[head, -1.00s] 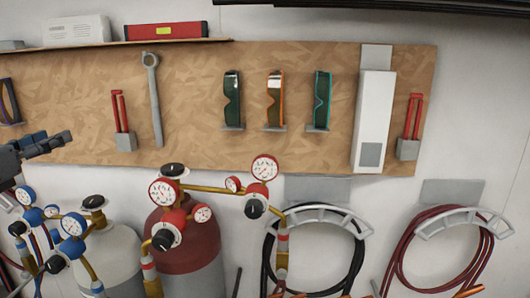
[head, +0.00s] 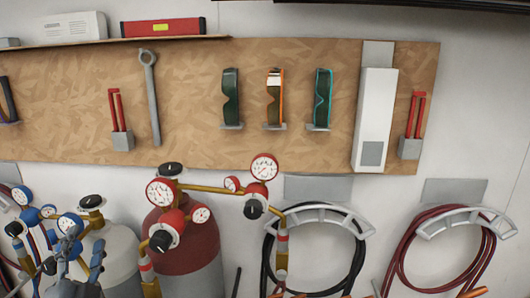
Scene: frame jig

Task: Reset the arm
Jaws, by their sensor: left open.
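My left gripper (head: 80,258) is low at the left edge of the head view, dark grey, with its fingers pointing up and apart. It is open and I see nothing between the fingers. It overlaps the blue gauges and the grey cylinder in the picture; I cannot tell if it touches them. My right gripper is not in view.
A grey gas cylinder (head: 122,262) and a red one (head: 190,245) with gauges stand at lower left. A wooden board (head: 195,75) holds several tools and goggles. A black hose (head: 268,250) and a red hose (head: 400,250) hang on wall brackets.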

